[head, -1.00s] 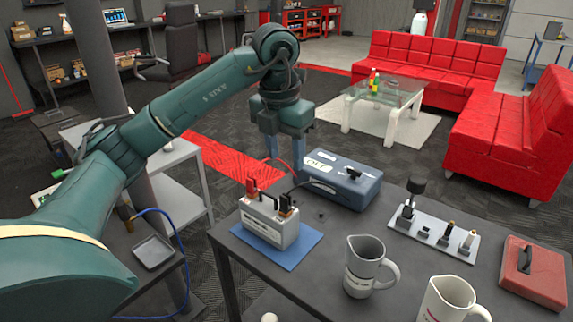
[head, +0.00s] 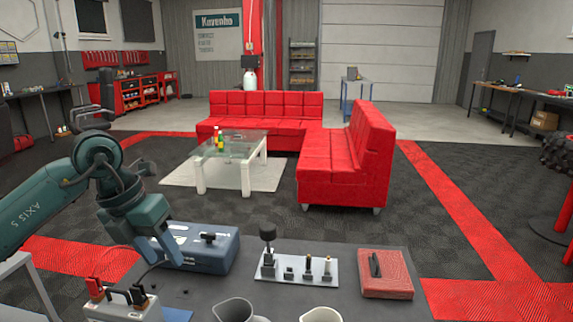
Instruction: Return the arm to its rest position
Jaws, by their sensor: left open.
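My left arm comes in from the left, bent at the elbow. Its gripper (head: 158,251) points down with its fingers apart and nothing seen between them. It overlaps the left side of a blue case (head: 207,250) on the dark table; whether it touches the case I cannot tell. A grey battery-like box (head: 125,309) with red and black clamps is in front of the gripper, cut by the lower edge. Cables run from it past the gripper. My right gripper is not in view.
A glass table (head: 232,146) and red sofas (head: 345,165) stand beyond, with open floor right.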

